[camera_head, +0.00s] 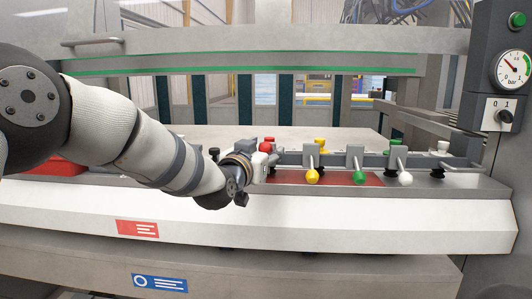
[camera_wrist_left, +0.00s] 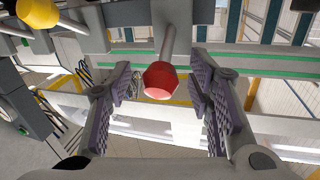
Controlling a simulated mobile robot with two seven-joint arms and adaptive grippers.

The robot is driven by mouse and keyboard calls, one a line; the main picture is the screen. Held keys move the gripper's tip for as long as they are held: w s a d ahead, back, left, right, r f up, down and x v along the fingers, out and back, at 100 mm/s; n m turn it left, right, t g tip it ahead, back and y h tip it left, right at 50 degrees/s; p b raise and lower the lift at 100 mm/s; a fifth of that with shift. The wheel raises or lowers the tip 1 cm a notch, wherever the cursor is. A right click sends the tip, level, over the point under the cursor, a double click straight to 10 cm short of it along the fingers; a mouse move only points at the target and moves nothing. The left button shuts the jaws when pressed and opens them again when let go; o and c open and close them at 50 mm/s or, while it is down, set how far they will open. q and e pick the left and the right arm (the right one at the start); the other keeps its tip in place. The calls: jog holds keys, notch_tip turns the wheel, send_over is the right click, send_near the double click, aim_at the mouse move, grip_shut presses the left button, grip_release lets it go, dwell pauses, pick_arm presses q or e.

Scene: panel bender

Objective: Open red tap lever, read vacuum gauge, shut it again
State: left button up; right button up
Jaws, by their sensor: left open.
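The red tap lever's knob (camera_wrist_left: 161,80) shows in the left wrist view at the end of a grey rod. It sits between the two ridged fingers of my left gripper (camera_wrist_left: 160,88), with gaps on both sides. The fingers are open. In the head view my left gripper (camera_head: 258,166) is at the row of taps and covers part of the red one; red round parts (camera_head: 265,147) show just behind it. The vacuum gauge (camera_head: 512,69) is at the upper right, its needle pointing to the upper left. My right gripper is not in view.
Right of my gripper are levers with yellow (camera_head: 312,177), green (camera_head: 359,178) and white (camera_head: 405,178) knobs. The yellow knob (camera_wrist_left: 38,12) is close by in the wrist view. A 0/1 switch (camera_head: 505,116) is below the gauge. A beam (camera_head: 250,62) crosses above.

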pick_arm(q)
jog(key=shift+w+d, duration=0.1)
jog(key=shift+w, duration=0.3)
jog(key=shift+w+r, duration=0.1)
jog(key=shift+r, duration=0.05)
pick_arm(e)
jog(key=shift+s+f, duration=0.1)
pick_arm(q)
grip_shut()
